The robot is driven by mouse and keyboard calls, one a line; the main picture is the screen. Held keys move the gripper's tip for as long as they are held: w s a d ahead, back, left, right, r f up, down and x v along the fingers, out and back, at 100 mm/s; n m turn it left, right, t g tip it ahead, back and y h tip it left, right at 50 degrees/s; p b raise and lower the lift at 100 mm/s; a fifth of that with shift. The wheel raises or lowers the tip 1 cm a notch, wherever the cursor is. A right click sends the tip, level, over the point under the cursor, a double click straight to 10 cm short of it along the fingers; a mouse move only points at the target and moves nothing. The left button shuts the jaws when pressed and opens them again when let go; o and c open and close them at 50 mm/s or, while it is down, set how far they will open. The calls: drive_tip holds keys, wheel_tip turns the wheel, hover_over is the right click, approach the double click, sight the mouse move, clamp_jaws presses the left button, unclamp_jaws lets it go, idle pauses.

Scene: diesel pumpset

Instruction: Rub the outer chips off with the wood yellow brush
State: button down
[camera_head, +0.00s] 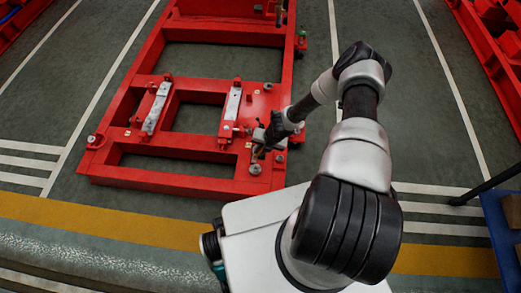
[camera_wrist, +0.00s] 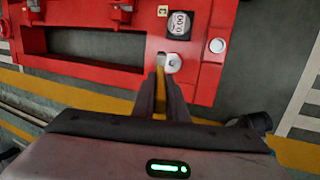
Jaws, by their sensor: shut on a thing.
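My gripper (camera_wrist: 161,78) is shut on the wood yellow brush (camera_wrist: 160,98); its yellow handle shows between the fingers in the wrist view. A pale tip just beyond the fingers looks like the brush's end. It is beside a round silvery fitting (camera_wrist: 174,63) on the red frame (camera_wrist: 110,77); I cannot tell whether they touch. In the head view my gripper (camera_head: 262,146) points down over the front right corner of the red frame (camera_head: 165,183), above the round fitting (camera_head: 255,169). Chips are too small to make out.
A dark gauge-like block (camera_wrist: 179,25) and another round silvery fitting (camera_wrist: 217,45) sit near the brush. Two pale bars (camera_head: 156,108) (camera_head: 232,103) stand on the frame's crossbeams. Green floor lies around the frame, with a yellow stripe (camera_head: 110,222) in front.

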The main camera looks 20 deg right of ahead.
drive_tip(key=shift+w+d+f+b, duration=0.35)
drive_tip(key=shift+w+b, duration=0.2)
drive_tip(key=shift+b, duration=0.2)
drive_tip(key=w+d+b, duration=0.3)
drive_tip(key=w+d, duration=0.1)
drive_tip(key=w, duration=0.6)
drive_tip(key=shift+r, duration=0.35)
